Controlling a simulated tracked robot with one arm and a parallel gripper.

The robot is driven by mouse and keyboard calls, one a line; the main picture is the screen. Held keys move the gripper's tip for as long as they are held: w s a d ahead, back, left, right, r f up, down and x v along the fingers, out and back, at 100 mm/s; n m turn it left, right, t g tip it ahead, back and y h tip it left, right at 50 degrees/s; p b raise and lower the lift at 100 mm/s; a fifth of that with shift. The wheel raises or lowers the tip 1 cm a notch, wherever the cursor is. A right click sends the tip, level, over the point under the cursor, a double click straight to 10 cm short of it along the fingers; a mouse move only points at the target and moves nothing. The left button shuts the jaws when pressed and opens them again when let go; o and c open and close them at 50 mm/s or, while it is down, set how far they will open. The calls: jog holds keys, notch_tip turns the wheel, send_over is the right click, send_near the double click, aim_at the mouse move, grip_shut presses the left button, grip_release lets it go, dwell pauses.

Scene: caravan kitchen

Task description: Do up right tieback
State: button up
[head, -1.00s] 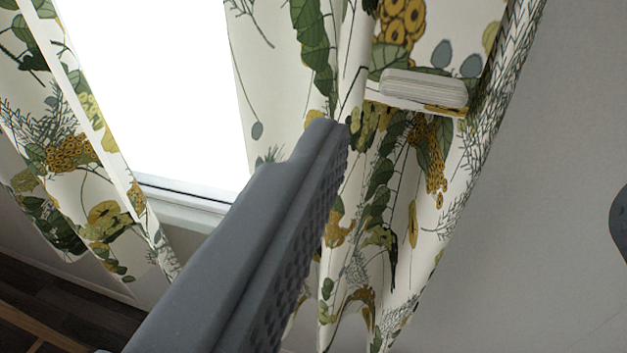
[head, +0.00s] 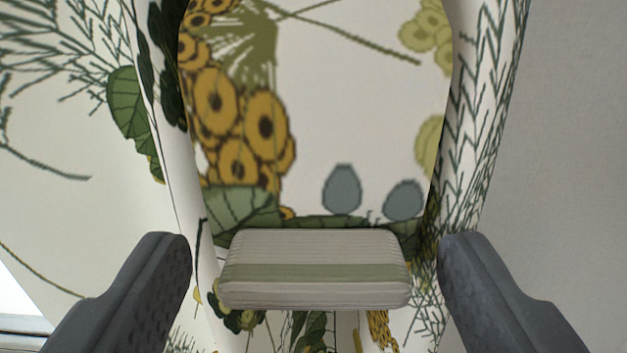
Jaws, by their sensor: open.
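The right curtain (head: 350,110) is white with green leaves and yellow flowers and fills the middle of the view. A pale, ribbed, rounded block (head: 314,270), which looks like the tieback's end piece, lies across the curtain, low in the middle. A patterned fabric edge shows just above it; I cannot tell whether the tieback is fastened. My gripper (head: 314,258) is open, with one dark grey finger left of the block and one right of it. A gap shows between the block and each finger. The parts of the curtain below the block are partly cut off.
A plain grey wall (head: 570,150) is at the right, beside the curtain's edge. A bright strip of window (head: 18,305) shows at the lower left corner.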

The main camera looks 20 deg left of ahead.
jog(key=shift+x, duration=1)
jog(key=shift+r, duration=0.1)
jog(key=shift+c, duration=0.3)
jog(key=c, duration=1.3)
jog(key=shift+o, duration=0.2)
